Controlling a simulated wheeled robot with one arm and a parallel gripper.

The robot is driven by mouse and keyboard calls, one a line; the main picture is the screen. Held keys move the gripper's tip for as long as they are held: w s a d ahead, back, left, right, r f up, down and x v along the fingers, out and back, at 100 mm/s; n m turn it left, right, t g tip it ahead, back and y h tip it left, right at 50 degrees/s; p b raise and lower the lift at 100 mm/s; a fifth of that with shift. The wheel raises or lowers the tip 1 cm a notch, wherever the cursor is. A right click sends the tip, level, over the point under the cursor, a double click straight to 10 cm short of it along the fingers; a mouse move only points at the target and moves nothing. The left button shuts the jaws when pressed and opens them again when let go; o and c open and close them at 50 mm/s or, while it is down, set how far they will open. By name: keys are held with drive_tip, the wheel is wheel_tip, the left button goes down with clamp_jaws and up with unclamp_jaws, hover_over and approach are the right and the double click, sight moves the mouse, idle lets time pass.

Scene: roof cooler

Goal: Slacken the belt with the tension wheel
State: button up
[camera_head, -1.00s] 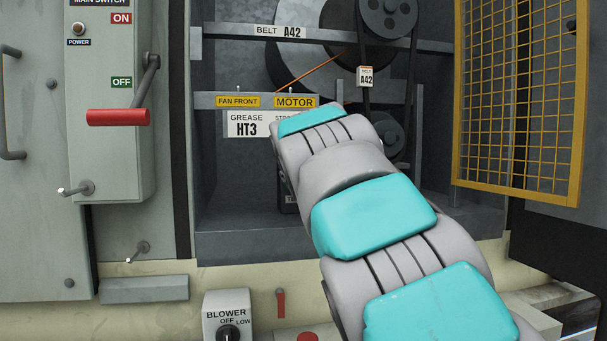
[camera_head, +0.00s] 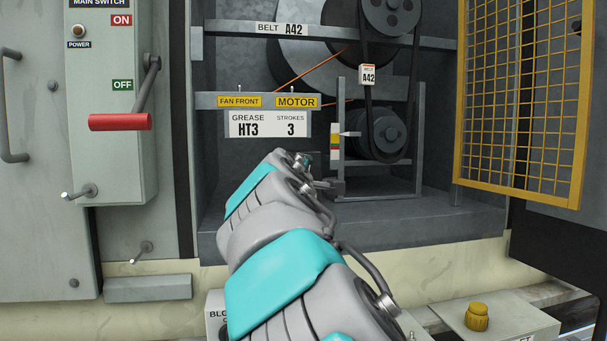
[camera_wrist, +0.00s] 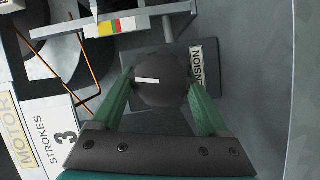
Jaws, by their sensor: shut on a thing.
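The tension wheel (camera_wrist: 160,92) is a dark round knob with a white mark in the wrist view. The two green fingers of my gripper (camera_wrist: 160,78) are closed on its opposite sides. Behind it is a dark block with a partly covered label ending in "NSION" (camera_wrist: 197,66). In the head view my arm hides the wheel and the fingers. The black belt (camera_head: 412,100) runs from the upper pulley (camera_head: 388,12) to the lower motor pulley (camera_head: 389,134). A coloured gauge (camera_head: 335,143) with a pale pointer stands left of the motor.
A yellow mesh door (camera_head: 520,95) stands open at the right. The main switch's red-handled lever (camera_head: 120,122) sticks out at the left. A crossbar carries the grease sign (camera_head: 268,124) near my arm. A yellow knob (camera_head: 477,316) is at the lower right.

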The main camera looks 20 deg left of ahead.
drive_tip(key=shift+n, duration=0.4)
drive_tip(key=o, duration=1.2)
drive_tip(key=shift+s, duration=0.1)
drive_tip(key=shift+o, duration=0.2)
